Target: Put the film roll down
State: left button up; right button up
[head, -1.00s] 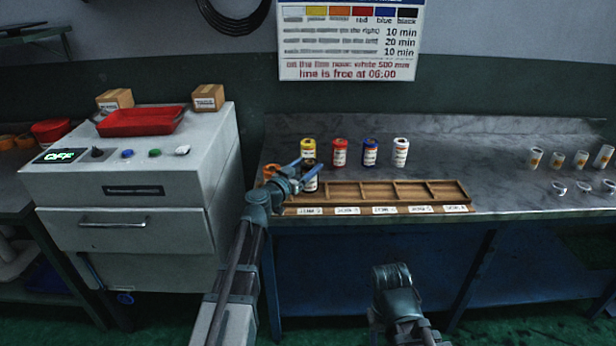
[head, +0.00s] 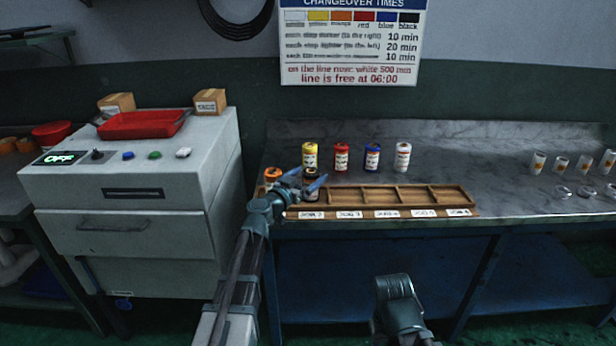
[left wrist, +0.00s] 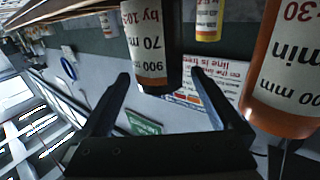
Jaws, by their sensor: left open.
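The dark film roll with a white label (head: 312,186) stands upright at the left end of the wooden rack (head: 400,212), apparently in its leftmost compartment. My left gripper (head: 313,184) is open, with its fingers at either side of this roll.
An orange roll (head: 272,174) stands close left of the gripper. Yellow (head: 310,156), red (head: 341,157), blue (head: 372,157) and white (head: 402,156) rolls stand behind the rack. Its compartments to the right look empty.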

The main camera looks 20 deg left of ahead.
pick_arm(q)
jog(key=shift+r, duration=0.2)
jog(key=v, duration=1.2)
jog(key=s+d+f+m+g+h, duration=0.1)
jog(key=s+d+f+g, duration=0.35)
jog(key=d+f, duration=0.25)
jog(key=s+d+f+g+h, duration=0.1)
jog(key=s+d+f+g, duration=0.2)
jog(key=d+f+g, duration=0.3)
jog(key=s+a+f+n+g+y, duration=0.35)
jog(key=s+f+g+y, duration=0.3)
jog(key=s+f, duration=0.35)
jog(key=s+d+r+m+p, duration=0.1)
jog(key=s+d+r+p, duration=0.1)
jog(key=r+p, duration=0.4)
jog(key=s+d+r+y+p, duration=0.1)
jog(key=s+d+r+p, duration=0.2)
jog(key=d+r+p, duration=0.2)
jog(key=s+d+r+m+y+p, duration=0.1)
jog(key=d+r+p, duration=0.3)
jog(key=r+p, duration=0.4)
jog(key=shift+s+r+m, duration=0.35)
jog(key=shift+s+r, duration=0.3)
jog(key=shift+s, duration=0.05)
